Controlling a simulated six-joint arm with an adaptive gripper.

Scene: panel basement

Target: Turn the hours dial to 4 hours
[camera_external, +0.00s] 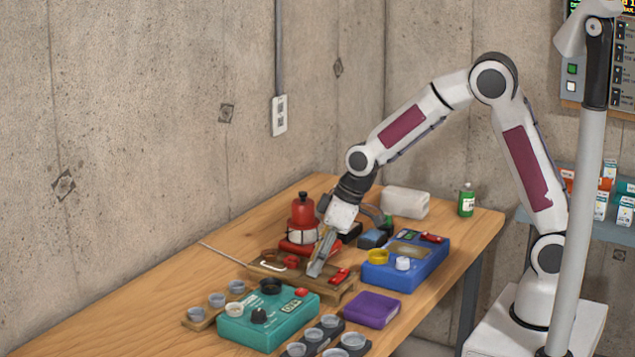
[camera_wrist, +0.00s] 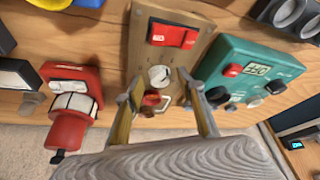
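My gripper (camera_external: 321,262) points down over a wooden panel box (camera_external: 345,291) on the bench. In the wrist view my gripper (camera_wrist: 160,84) is open, with its two fingers apart. A round pale grey dial (camera_wrist: 160,77) with a slot shows between the fingertips on the wooden box (camera_wrist: 139,42). No contact with it is visible. A red knob (camera_wrist: 153,100) sits just below the dial in that view. The box also carries a red switch (camera_wrist: 173,34). Any hours label or dial marking is too small to read, so I cannot tell which dial is for hours.
A teal box (camera_external: 262,324) with knobs and a display stands close by. A blue box (camera_external: 405,268), a purple box (camera_external: 372,309) and a red device (camera_external: 303,212) stand around. Grey cups (camera_external: 329,321) are at the front. The bench's far left (camera_external: 130,300) is clear.

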